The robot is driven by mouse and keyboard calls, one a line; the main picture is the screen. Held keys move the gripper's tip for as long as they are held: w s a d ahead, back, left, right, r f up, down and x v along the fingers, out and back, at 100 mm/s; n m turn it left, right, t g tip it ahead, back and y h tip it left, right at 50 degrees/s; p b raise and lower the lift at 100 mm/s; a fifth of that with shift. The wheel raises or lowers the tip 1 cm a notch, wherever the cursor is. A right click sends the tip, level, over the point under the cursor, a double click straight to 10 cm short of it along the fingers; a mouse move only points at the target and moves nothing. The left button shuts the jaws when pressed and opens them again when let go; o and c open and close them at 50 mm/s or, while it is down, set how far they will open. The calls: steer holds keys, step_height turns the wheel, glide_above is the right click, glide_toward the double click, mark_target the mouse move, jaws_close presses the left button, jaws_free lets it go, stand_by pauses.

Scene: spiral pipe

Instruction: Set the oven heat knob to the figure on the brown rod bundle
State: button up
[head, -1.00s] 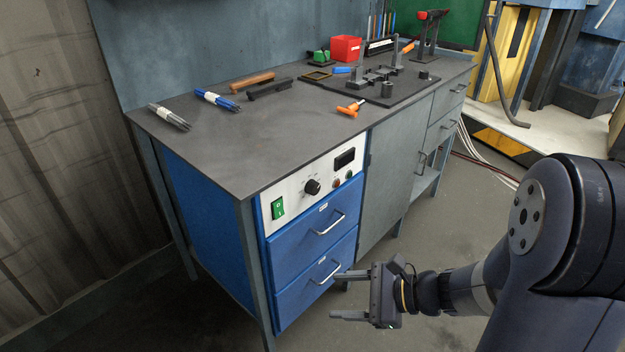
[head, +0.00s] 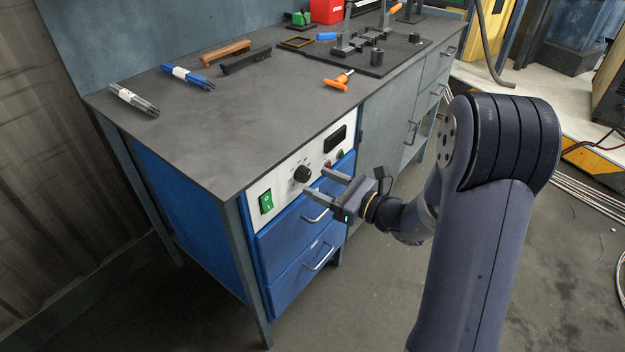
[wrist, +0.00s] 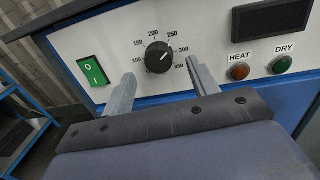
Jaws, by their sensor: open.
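The heat knob (head: 302,174) is a round black dial on the white oven panel. In the wrist view the knob (wrist: 158,57) has printed figures from 100 to 350 around it. Its pale mark seems to point up and right, roughly towards 250. My gripper (head: 319,183) is open and empty, just in front of the panel. In the wrist view its fingers (wrist: 160,77) stand left and right of the knob, apart from it. A grey-brown rod bundle (head: 144,105) with a white band lies at the bench's left end. Its figure is too small to read.
A blue rod bundle (head: 188,77) also has a white band. A green switch (wrist: 92,72) is left of the knob; HEAT (wrist: 238,72) and DRY (wrist: 282,65) buttons are right. Blue drawers (head: 300,250) with protruding handles are below. An orange-handled tool (head: 337,82) lies on the bench.

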mark_target(308, 177)
steer(key=shift+x, duration=1.55)
steer(key=c, duration=1)
steer(key=shift+f+b, duration=0.1)
steer(key=shift+b, duration=0.4)
steer(key=shift+f+n+b, duration=0.1)
steer(key=shift+n+b, duration=0.6)
steer(key=shift+b, duration=0.05)
